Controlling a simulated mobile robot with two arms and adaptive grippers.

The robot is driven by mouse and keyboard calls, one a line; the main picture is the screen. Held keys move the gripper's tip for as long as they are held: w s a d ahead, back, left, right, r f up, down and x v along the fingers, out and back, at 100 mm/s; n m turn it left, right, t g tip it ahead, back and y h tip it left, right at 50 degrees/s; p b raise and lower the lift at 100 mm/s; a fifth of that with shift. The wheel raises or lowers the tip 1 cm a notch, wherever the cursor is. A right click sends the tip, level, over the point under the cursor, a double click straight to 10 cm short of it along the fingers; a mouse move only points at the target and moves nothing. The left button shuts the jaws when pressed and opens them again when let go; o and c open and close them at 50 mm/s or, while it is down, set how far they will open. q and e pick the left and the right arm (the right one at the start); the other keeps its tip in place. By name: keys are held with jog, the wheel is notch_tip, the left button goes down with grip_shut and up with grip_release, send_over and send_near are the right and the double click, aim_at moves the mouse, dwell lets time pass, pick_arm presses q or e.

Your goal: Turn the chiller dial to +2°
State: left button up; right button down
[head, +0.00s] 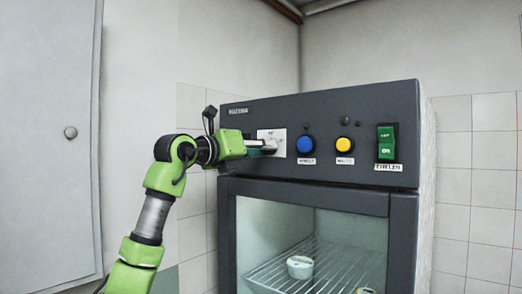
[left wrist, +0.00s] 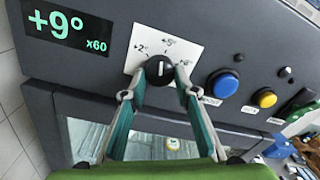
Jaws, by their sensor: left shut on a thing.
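The chiller dial (left wrist: 158,72) is a black round knob on a white card (left wrist: 150,44) marked +2°, +5° and a third value that seems to be +8°. A short pale mark on the knob points roughly up in the left wrist view; I cannot tell exactly which label it meets. My left gripper (left wrist: 159,76) is shut on the dial, a fingertip on each side. In the head view the left gripper (head: 264,148) reaches the panel and hides the dial. A display (left wrist: 69,32) beside the card reads +9° and x60. My right gripper is not in view.
The dark chiller (head: 303,199) has a glass door with wire shelves and small white jars inside. Right of the dial are a blue button (head: 305,145), a yellow button (head: 343,145) and a green rocker switch (head: 386,143). A grey door (head: 45,150) stands at the left.

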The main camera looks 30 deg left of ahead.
pick_arm(q)
jog(key=n+b, duration=0.1)
jog(key=n, duration=0.8)
jog(key=shift+y, duration=0.3)
jog(key=shift+d, duration=0.1)
jog(key=o, duration=1.1)
jog(key=shift+s+n, duration=0.1)
jog(key=shift+n, duration=0.2)
jog(key=s, duration=0.4)
jog(key=s+a, duration=0.1)
jog(key=s, duration=0.6)
jog(key=shift+s+a+f, duration=0.15)
jog(key=shift+s+f, duration=0.05)
jog(key=shift+s, duration=0.2)
